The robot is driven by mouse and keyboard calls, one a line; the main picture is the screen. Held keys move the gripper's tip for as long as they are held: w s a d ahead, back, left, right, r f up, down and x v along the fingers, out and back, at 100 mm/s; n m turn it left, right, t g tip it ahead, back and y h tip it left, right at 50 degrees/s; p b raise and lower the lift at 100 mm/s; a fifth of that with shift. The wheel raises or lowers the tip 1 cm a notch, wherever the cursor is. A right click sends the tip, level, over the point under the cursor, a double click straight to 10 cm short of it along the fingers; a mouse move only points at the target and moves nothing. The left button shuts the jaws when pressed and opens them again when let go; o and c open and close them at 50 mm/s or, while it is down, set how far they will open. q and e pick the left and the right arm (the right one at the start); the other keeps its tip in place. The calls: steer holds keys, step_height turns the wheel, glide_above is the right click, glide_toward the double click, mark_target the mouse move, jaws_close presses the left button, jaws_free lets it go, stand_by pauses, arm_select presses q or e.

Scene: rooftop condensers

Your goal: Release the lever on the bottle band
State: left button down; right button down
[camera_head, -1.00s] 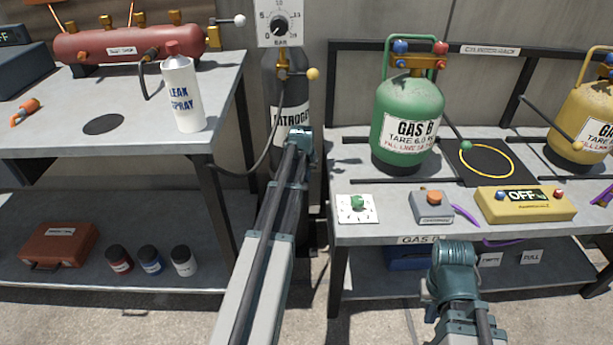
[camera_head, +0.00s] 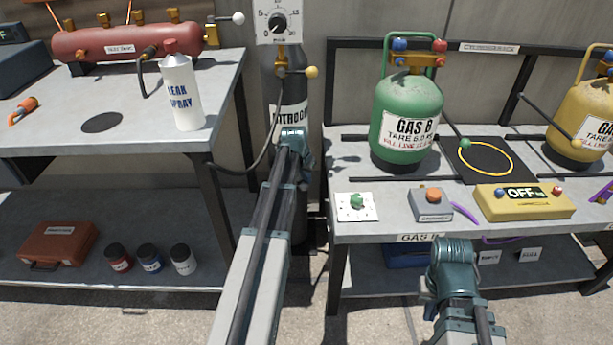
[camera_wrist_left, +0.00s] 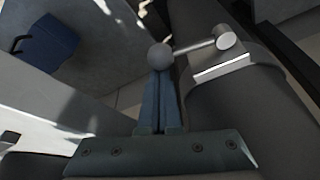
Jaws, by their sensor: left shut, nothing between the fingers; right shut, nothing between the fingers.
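The dark nitrogen bottle (camera_head: 288,92) stands upright between the two benches; it also fills the right of the left wrist view (camera_wrist_left: 235,115). A pale metal band (camera_wrist_left: 222,66) goes around it there. A lever (camera_wrist_left: 194,46) sticks out from the band's pivot to the left and ends in a grey ball knob (camera_wrist_left: 160,56). My left gripper (camera_wrist_left: 163,78) is shut and empty, its fingertips right at the knob; I cannot tell if they touch. In the head view my left gripper (camera_head: 294,137) is in front of the bottle, hiding the band. My right gripper (camera_head: 453,248) is shut and empty before the right bench.
The left bench (camera_head: 50,135) carries a leak spray bottle (camera_head: 182,95) and a red tank (camera_head: 130,42). The right bench (camera_head: 390,228) carries a green gas bottle (camera_head: 407,110) and a yellow box (camera_head: 524,204). A hose (camera_head: 268,140) hangs beside my left gripper.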

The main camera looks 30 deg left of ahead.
mark_target(302, 187)
arm_select(q)
steer(key=s+m, duration=0.2)
steer(key=shift+d+m+h, duration=0.35)
steer(key=shift+m+h, duration=0.05)
steer(key=s+m, duration=0.1)
steer(key=m, duration=0.1)
steer(key=s+m+h, duration=0.1)
steer(key=m, duration=0.1)
steer(key=shift+s+d+m+g+h, duration=0.1)
steer(key=shift+s+m+g+h, duration=0.2)
steer(key=shift+s, duration=0.1)
steer(key=s+m, duration=0.1)
steer(key=m, duration=0.1)
steer(key=s+a+m+g+h, duration=0.1)
steer(key=s+m, duration=0.1)
steer(key=shift+s+a, duration=0.1)
steer(key=shift+s, duration=0.2)
steer(key=shift+s+a, duration=0.1)
steer(key=p+v, duration=0.7)
steer(key=shift+r, duration=0.25)
steer(key=shift+a, duration=0.1)
